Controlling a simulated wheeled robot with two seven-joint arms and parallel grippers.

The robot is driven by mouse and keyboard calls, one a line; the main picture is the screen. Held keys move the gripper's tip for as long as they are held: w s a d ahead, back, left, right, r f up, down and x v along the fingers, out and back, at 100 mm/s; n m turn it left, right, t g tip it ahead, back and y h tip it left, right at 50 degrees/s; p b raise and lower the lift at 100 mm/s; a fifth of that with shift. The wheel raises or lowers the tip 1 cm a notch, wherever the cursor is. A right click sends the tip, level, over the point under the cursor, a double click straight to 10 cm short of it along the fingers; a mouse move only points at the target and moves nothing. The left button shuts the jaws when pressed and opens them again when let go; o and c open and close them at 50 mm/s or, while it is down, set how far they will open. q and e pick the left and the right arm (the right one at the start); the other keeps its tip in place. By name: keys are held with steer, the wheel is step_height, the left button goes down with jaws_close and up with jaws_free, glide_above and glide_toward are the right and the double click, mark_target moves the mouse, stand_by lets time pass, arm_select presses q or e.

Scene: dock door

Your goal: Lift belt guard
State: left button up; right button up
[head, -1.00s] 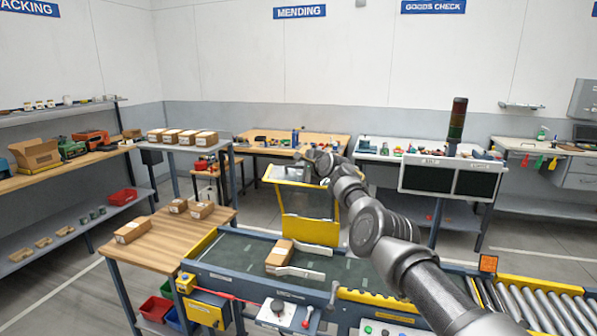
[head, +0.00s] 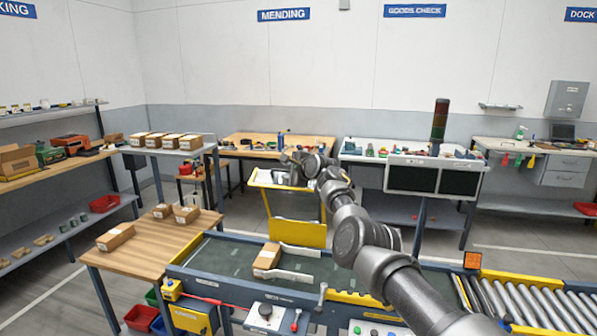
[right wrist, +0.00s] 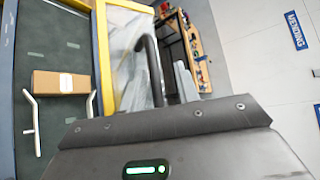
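The belt guard, a clear panel in a yellow frame (head: 298,233), stands upright beyond the far side of the conveyor belt. The right wrist view shows its yellow edge (right wrist: 101,60), clear panel and a black bar handle (right wrist: 155,72). My right gripper (head: 303,166) is at the top of the guard in the head view. In the wrist view its grey fingers (right wrist: 185,80) are right beside the handle. Whether they are closed around it is unclear. My left gripper is out of view.
The dark conveyor belt (head: 220,257) carries a brown carton (head: 267,257) beside pale guide rails. A wooden table (head: 155,244) with several cartons adjoins at left. Rollers (head: 530,305) lie at right. A signal tower (head: 439,122) stands behind the belt, right of my arm.

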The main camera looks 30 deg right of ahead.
steer(key=a+b+v, duration=0.1)
steer(key=b+v, duration=0.3)
steer(key=v, duration=0.6)
steer(key=shift+s+d, duration=0.3)
steer(key=shift+d, duration=0.05)
